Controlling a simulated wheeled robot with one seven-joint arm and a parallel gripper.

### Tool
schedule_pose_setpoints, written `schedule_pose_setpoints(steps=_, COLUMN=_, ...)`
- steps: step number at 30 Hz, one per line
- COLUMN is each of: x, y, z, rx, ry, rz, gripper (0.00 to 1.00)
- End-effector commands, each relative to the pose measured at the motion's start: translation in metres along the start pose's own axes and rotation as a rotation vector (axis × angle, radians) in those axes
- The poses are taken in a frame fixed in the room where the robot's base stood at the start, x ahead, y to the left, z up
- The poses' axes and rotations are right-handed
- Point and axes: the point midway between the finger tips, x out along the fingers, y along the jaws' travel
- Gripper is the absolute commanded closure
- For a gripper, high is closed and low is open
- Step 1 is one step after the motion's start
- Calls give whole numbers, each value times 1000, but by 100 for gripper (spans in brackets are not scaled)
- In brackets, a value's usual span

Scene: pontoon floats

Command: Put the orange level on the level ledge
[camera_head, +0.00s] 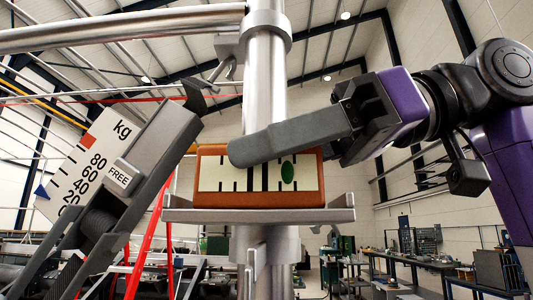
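The orange level (260,200) is in the middle of the view, on or just over the level ledge (260,215). It looks almost upright and lengthwise along the ledge. Its pale face has black marks and a green bubble (288,172) right of the middle lines. My gripper (240,152) reaches in from the right, and one grey finger slants across the top front of the level. The other finger is hidden, so I cannot see whether the level is gripped. The ledge is a grey metal shelf with raised ends, fixed to an upright steel post (265,90).
A tilted grey gauge with a white kg scale (95,155) and a FREE label stands close on the left. A steel rail (120,27) crosses the upper left to the post. A red ladder-like frame (150,240) is behind. Workbenches (420,262) stand far right.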

Motion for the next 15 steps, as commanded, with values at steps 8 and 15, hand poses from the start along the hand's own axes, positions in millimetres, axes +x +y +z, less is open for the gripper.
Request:
schedule_pose_setpoints(steps=8, x=-18, y=1, z=-3, rx=1, ry=2, rz=3, gripper=55)
schedule_pose_setpoints(steps=15, x=-68, y=0, z=-3, rx=1, ry=2, rz=3, gripper=55)
